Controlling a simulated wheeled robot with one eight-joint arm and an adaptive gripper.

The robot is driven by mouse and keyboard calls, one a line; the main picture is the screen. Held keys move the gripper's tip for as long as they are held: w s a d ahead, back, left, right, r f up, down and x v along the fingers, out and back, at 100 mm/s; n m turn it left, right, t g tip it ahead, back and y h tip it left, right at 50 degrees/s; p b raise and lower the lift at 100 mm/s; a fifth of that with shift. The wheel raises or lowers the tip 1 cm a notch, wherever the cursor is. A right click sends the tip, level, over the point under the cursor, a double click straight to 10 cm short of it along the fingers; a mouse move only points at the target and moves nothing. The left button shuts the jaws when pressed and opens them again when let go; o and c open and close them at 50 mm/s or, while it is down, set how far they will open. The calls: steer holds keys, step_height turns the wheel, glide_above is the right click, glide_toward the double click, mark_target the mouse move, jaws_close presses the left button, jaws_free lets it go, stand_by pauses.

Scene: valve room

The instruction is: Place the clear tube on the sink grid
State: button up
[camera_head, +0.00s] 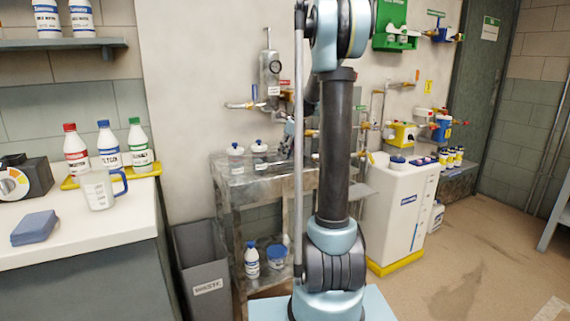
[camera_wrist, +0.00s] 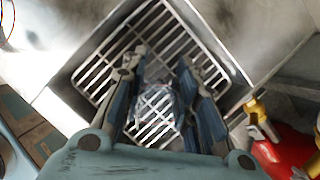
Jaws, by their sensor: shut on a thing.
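The sink grid (camera_wrist: 172,42), a rack of pale metal bars, lies in the sink below my gripper in the wrist view. My gripper (camera_wrist: 160,88) points down over it, with its two dark blue fingers around the clear tube (camera_wrist: 156,103). The tube is see-through and shows as a faint round outline between the fingers, with the grid bars visible through it. I cannot tell whether its lower end touches the grid. In the head view, my arm hides most of the gripper and the sink, and the tube cannot be made out.
A brass fitting (camera_wrist: 257,118) and a red object (camera_wrist: 288,155) are to the right in the wrist view. In the head view, a metal bench (camera_head: 235,178) bears two blue-capped jars (camera_head: 260,152). A waste bin (camera_head: 205,275) stands below, left. A white cabinet (camera_head: 398,215) stands right.

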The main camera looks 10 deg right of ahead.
steer(key=shift+f, duration=2.25)
steer(key=o, duration=1.1)
steer(key=shift+f, duration=0.1)
steer(key=shift+c, duration=0.2)
steer(key=v, duration=1.2)
steer(key=s+a+f+n+h, duration=0.1)
steer(key=s+a+f+n, duration=0.1)
steer(key=s+n, duration=0.65)
steer(key=s+a+f+n+h, duration=0.1)
steer(key=s+f+n, duration=0.15)
steer(key=s, duration=1.15)
steer(key=s+f+n, duration=0.7)
steer(key=s, duration=0.2)
steer(key=s+f+n+h, duration=0.1)
steer(key=s+f+n, duration=0.6)
steer(key=s, duration=0.3)
steer(key=shift+s+d+f+n+h, duration=0.2)
steer(key=shift+n+h, duration=0.1)
